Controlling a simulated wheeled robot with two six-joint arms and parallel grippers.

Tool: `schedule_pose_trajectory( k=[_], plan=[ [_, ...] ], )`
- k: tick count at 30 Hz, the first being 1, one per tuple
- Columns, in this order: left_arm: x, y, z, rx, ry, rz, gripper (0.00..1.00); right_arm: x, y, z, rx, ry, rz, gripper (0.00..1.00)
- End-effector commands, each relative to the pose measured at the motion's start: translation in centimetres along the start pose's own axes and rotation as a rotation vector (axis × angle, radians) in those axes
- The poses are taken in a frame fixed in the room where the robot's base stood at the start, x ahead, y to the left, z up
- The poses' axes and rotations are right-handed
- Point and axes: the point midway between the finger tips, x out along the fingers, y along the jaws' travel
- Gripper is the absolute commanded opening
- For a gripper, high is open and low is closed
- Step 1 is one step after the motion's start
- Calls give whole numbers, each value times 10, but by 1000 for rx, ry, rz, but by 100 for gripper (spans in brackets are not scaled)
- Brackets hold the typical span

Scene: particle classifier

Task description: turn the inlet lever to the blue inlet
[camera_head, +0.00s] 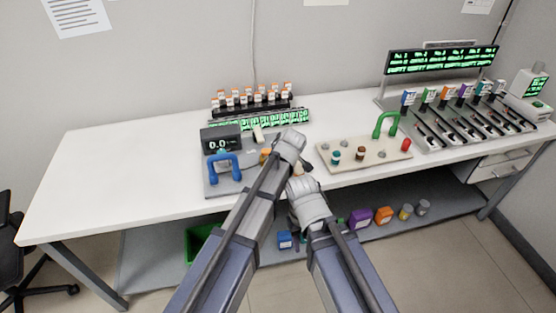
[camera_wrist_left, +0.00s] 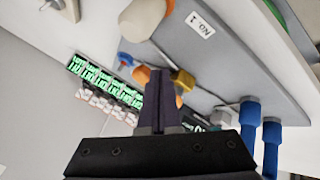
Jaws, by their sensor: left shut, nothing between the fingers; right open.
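A grey device (camera_head: 222,185) with a dark "0.0" display and a blue arched pipe (camera_head: 225,165) stands mid-bench. In the left wrist view, my left gripper (camera_wrist_left: 158,85) is shut and empty, its fingers in front of an orange part (camera_wrist_left: 143,76) of the device. I cannot tell whether they touch it. A brass-coloured block (camera_wrist_left: 183,80) is beside the fingertips, and a small blue part with red (camera_wrist_left: 126,59) lies beyond to the left. I cannot make out which part is the inlet lever. My right gripper (camera_head: 297,169) is open near the bench's front edge, partly hidden by my left arm.
A rack of orange-capped vials (camera_head: 250,98) stands behind the device. Slotted trays (camera_head: 455,128) fill the bench's right end. The white bench (camera_head: 120,170) is clear at left.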

Motion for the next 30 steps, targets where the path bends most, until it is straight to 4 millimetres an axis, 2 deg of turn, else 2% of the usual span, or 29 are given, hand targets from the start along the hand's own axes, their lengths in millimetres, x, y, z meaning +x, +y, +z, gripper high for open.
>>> schedule_pose_trajectory(
  k=[12, 30],
  plan=[
    [11, 19, -2, 3, -4, 3, 0, 0, 0, 0, 0, 0, 0, 50],
    [15, 26, -4, 4, -3, 7, 0, 0, 0, 0, 0, 0, 0, 50]
  ],
)
